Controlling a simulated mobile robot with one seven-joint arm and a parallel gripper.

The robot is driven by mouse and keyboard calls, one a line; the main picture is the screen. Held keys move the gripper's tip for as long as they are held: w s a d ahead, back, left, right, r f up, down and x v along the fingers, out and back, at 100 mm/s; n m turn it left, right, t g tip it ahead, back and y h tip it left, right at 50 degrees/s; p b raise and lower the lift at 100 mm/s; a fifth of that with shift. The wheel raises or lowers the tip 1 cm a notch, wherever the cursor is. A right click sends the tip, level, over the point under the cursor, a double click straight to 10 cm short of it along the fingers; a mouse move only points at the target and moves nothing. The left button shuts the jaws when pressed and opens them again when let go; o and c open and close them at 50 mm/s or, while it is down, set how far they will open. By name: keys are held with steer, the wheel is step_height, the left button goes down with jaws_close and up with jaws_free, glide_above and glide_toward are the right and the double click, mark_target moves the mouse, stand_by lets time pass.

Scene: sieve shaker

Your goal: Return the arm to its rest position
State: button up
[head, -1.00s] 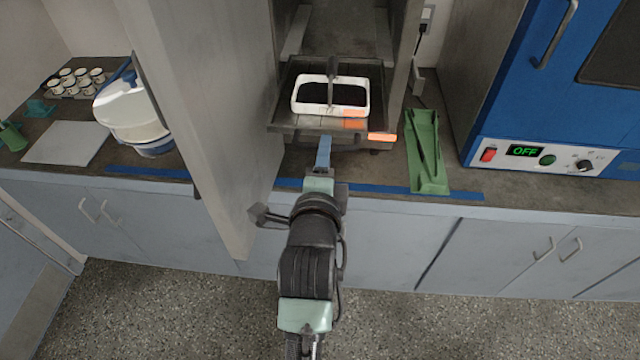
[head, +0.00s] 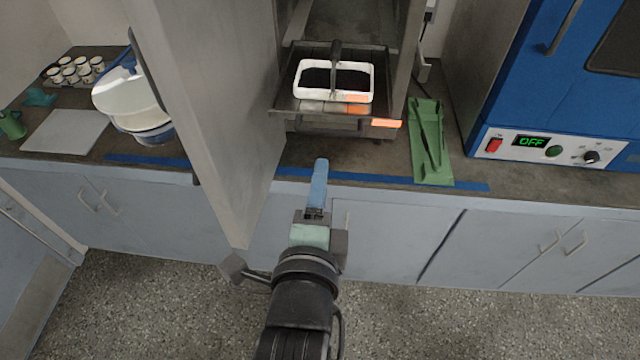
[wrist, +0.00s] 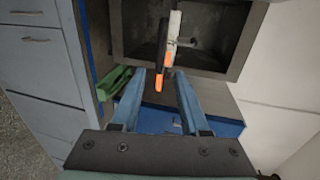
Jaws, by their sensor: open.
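My gripper (head: 318,184) is in front of the counter's front edge in the head view, below the sieve shaker's open cabinet. In the wrist view my gripper (wrist: 157,103) shows two blue fingers spread apart with nothing between them. A white-rimmed container with dark contents (head: 333,80) sits on a dark tray (head: 284,98) in the cabinet opening, apart from the fingers. The tray has an orange mark at its front edge. My arm reaches up from the bottom of the head view.
The grey cabinet door (head: 200,110) stands open just left of my arm. A green scoop-like holder (head: 430,145) lies on the counter at right, beside a blue oven (head: 555,90) reading OFF. A white bucket (head: 128,100) stands at left. The floor in front is clear.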

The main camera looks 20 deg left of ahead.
steer(key=w+d+r+n+t, duration=0.2)
steer(key=r+n+t, duration=0.15)
steer(key=r, duration=0.75)
steer(key=w+d+r+n+t, duration=0.1)
steer(key=d+r+n+t, duration=0.2)
steer(key=r, duration=0.8)
steer(key=s+d+r+n+t+h, duration=0.1)
steer(key=s+r+n, duration=0.3)
steer(key=r, duration=0.6)
steer(key=s+d+r+n+t+h, duration=0.2)
steer(key=s+d+r+n+t, duration=0.1)
steer(key=r, duration=0.6)
steer(key=shift+s+d+r+n+t, duration=0.35)
steer(key=shift+d+n+t, duration=0.25)
steer(key=shift+n, duration=0.55)
